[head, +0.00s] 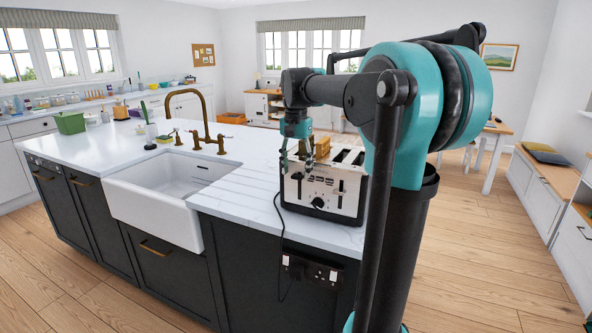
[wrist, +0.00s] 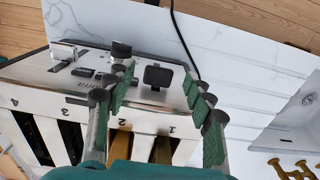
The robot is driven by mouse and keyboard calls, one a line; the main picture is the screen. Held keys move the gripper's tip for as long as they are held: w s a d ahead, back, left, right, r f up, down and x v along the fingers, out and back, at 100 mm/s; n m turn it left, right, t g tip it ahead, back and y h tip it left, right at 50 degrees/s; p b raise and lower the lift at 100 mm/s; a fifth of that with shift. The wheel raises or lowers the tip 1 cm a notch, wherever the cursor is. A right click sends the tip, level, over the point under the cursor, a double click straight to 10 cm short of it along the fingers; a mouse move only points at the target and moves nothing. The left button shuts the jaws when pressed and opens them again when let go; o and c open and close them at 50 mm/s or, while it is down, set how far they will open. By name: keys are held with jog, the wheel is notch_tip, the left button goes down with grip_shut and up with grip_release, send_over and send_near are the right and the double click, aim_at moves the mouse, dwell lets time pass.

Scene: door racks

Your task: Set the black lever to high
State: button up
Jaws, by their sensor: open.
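A silver and black toaster (head: 325,190) stands on the white worktop. Its slots are numbered, and brown bread (wrist: 150,148) sits in the slots marked 1 and 2. In the wrist view a black square lever (wrist: 158,75) sticks out from the front face on the slot 1 and 2 side. My gripper (head: 293,157) is open over that end of the toaster, pointing down. In the wrist view its green-padded fingers (wrist: 155,82) stand either side of the lever, with a gap on both sides. I cannot tell whether they are level with it.
A round knob (wrist: 121,49) and a second, paler lever (wrist: 63,51) are on the toaster front. A black cord hangs from the worktop to the socket (head: 312,270). A sink (head: 160,197) and brass tap (head: 200,125) lie left; the worktop between is clear.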

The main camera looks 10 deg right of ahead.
notch_tip(320, 180, up, 12)
jog(key=shift+f, duration=0.25)
jog(key=shift+s, duration=0.1)
